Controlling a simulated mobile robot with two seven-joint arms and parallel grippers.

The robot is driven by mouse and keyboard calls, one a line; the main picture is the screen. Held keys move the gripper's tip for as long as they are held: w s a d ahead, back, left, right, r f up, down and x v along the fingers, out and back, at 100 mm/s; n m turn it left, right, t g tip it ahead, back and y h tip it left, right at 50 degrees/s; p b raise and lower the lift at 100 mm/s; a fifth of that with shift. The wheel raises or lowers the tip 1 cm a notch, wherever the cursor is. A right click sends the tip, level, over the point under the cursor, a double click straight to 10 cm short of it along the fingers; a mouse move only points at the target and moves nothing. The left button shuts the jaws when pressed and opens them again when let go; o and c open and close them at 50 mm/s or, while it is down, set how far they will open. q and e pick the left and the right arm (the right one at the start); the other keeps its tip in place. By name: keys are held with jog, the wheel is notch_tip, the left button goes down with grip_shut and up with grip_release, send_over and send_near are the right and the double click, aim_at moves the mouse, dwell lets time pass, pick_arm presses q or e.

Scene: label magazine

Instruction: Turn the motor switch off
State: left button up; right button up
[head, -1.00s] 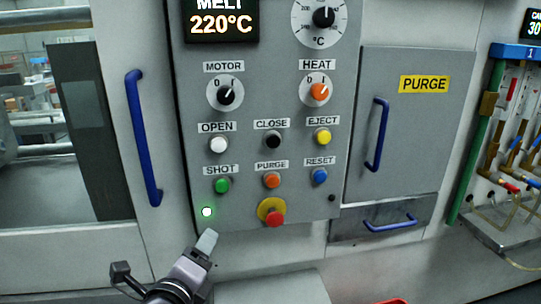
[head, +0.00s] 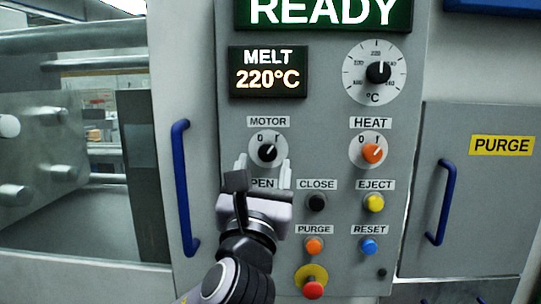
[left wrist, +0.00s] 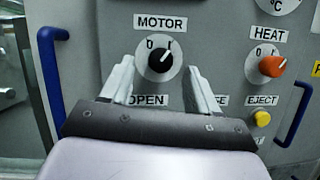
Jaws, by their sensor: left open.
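The motor switch (head: 267,150) is a black knob on a white round dial marked 0 and I, under the MOTOR label. Its white pointer line is turned up and right, towards the I. My left gripper (head: 264,167) is open and empty just below the switch in the head view, its pale fingertips to either side of the dial's lower part. In the left wrist view the knob (left wrist: 160,61) shows between and slightly above the open fingers (left wrist: 159,72). The remaining gap to the panel is hard to tell. My right gripper is not in view.
The orange heat switch (head: 373,153) is to the right. The close button (head: 317,202) and eject button (head: 374,203) are lower right. My gripper hides the open and shot buttons. A blue door handle (head: 181,188) is left. A red emergency stop (head: 313,289) is below.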

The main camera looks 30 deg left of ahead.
aim_at(267, 155)
pick_arm(q)
jog(key=shift+x, duration=1.8)
jog(key=c, duration=1)
jog(key=shift+c, duration=0.2)
